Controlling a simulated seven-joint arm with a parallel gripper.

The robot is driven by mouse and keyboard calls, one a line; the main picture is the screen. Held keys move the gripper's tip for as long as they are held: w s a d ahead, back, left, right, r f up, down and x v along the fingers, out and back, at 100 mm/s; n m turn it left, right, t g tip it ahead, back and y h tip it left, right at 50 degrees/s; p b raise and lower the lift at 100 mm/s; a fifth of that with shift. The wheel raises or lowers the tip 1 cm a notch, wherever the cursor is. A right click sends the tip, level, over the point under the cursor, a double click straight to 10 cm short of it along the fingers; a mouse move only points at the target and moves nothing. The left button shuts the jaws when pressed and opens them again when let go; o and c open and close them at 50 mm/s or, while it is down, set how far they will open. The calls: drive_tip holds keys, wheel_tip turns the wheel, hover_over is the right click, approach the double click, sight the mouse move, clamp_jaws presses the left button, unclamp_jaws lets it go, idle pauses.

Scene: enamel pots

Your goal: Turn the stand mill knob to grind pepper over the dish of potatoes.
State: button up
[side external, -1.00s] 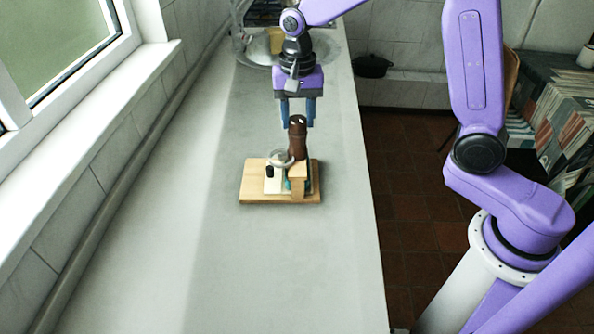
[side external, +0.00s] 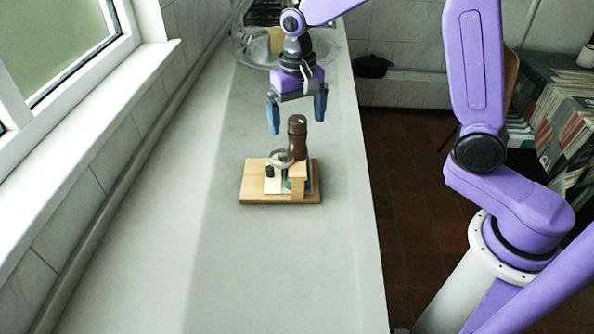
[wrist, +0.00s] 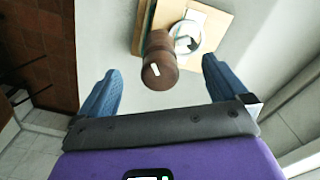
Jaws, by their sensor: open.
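A brown stand mill (side external: 298,140) stands upright on a wooden board, with a rounded knob on top; in the wrist view the knob (wrist: 159,70) shows a pale mark. A small pale round dish (side external: 279,159) sits beside the mill; it also shows in the wrist view (wrist: 184,36), partly hidden by the mill. I cannot make out potatoes in it. My gripper (side external: 297,124) is open above the mill, its blue fingers on either side of the knob in both views and apart from it. How far the fingertips reach down beside the knob is hard to tell.
The wooden board (side external: 252,190) lies on a long grey counter (side external: 290,270) with free room in front and to the left. A glass bowl (side external: 252,46) stands behind my gripper. A black pot (side external: 371,67) is at the back right. The window wall borders the left.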

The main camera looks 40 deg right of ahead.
drive_tip(key=n, duration=0.4)
drive_tip(key=shift+n, duration=0.3)
drive_tip(key=n, duration=0.7)
drive_tip(key=shift+n, duration=0.3)
drive_tip(key=n, duration=0.4)
drive_tip(key=c, duration=1.5)
